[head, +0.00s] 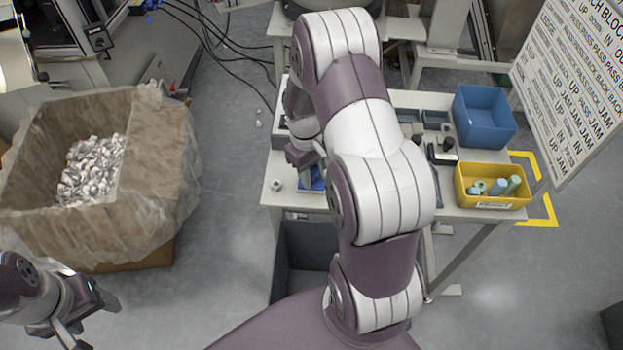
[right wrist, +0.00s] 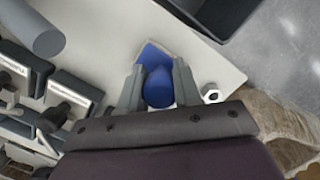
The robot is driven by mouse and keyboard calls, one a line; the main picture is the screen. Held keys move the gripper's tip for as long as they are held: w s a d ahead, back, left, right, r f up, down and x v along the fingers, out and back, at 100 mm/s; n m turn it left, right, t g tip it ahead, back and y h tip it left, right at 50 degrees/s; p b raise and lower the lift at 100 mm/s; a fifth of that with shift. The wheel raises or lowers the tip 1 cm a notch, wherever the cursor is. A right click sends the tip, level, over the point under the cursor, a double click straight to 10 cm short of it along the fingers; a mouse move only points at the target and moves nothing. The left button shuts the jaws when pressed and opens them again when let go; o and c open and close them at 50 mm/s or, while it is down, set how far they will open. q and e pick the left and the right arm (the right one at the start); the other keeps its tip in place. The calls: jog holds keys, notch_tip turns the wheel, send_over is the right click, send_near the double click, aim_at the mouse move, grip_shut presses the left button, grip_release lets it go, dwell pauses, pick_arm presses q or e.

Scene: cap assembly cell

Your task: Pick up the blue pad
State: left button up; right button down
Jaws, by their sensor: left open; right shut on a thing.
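The blue pad (right wrist: 158,88) is between the two fingers of my right gripper (right wrist: 157,86) in the right wrist view. It has a rounded part between the fingers and a flat, angular part beyond them. My right gripper is shut on it, over the light table top. In the head view a little of the blue pad (head: 318,184) shows below my right gripper (head: 308,172), the rest hidden by my arm. I cannot tell whether the pad touches the table. My left gripper (head: 98,322) is open and empty at the lower left, away from the table.
A small white nut-like part (right wrist: 211,94) lies beside the pad. A blue bin (head: 484,112) and a yellow bin (head: 492,201) with cylinders stand on the table's right side. A dark bin (head: 300,262) is below the table front. A large lined carton (head: 150,130) stands at left.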

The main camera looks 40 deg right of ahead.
jog(key=shift+r, duration=0.4)
jog(key=r, duration=0.3)
jog(key=shift+s+r, duration=0.4)
jog(key=s+r, duration=0.6)
jog(key=s, duration=0.5)
jog(key=shift+d+r, duration=0.2)
jog(key=shift+d, duration=0.15)
jog(key=shift+w, duration=0.1)
